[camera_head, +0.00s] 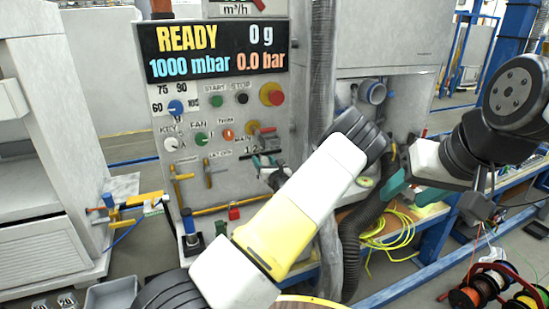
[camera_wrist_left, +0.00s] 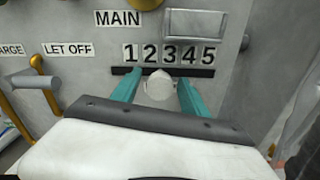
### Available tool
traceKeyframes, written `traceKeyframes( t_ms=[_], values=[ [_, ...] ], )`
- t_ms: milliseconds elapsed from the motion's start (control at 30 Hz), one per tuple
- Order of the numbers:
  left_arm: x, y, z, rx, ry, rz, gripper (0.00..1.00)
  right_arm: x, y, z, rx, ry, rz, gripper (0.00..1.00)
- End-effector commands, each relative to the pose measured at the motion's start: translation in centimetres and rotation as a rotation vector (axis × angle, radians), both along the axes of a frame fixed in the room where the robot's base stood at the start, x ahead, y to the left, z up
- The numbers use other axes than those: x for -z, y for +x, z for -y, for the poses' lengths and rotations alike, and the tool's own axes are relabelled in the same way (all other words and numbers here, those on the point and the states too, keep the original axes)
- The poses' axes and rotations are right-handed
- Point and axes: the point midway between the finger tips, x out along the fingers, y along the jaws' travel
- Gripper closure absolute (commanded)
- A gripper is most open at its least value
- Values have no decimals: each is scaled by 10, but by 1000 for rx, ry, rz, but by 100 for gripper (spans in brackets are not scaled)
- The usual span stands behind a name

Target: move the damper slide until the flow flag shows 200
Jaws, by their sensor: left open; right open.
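The damper slide is a pale round knob (camera_wrist_left: 159,86) on a dark slot under a 1 to 5 scale in the left wrist view. It stands below the gap between 2 and 3. My left gripper (camera_wrist_left: 158,78) is open, with a teal finger on either side of the knob; contact is not clear. In the head view my left gripper (camera_head: 268,163) is at the panel and hides the knob. The flow flag, marked m³/h (camera_head: 236,10), is cut off at the top edge and its number is unreadable. My right gripper (camera_head: 410,190) is open and away from the panel.
The panel display (camera_head: 215,48) reads READY, 0 g, 1000 mbar and 0.0 bar. A red emergency button (camera_head: 277,97) and several knobs sit on the panel. A ribbed hose (camera_head: 350,245) hangs below my arm.

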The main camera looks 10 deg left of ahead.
Motion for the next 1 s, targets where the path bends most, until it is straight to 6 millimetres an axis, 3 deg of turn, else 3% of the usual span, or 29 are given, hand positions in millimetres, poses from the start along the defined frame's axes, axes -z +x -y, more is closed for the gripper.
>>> traceKeyframes(
  t_ms=[167, 467, 1000],
  values=[
    [0, 0, 0, 0, 0, 0, 48, 0, 0, 0, 0, 0, 0, 48],
    [0, 0, 0, -1, 0, 0, 100, 0, 0, 0, 0, 0, 0, 48],
    [0, 0, 0, 0, -1, 1, 100, 0, 0, 0, 0, 0, 0, 48]
  ],
)
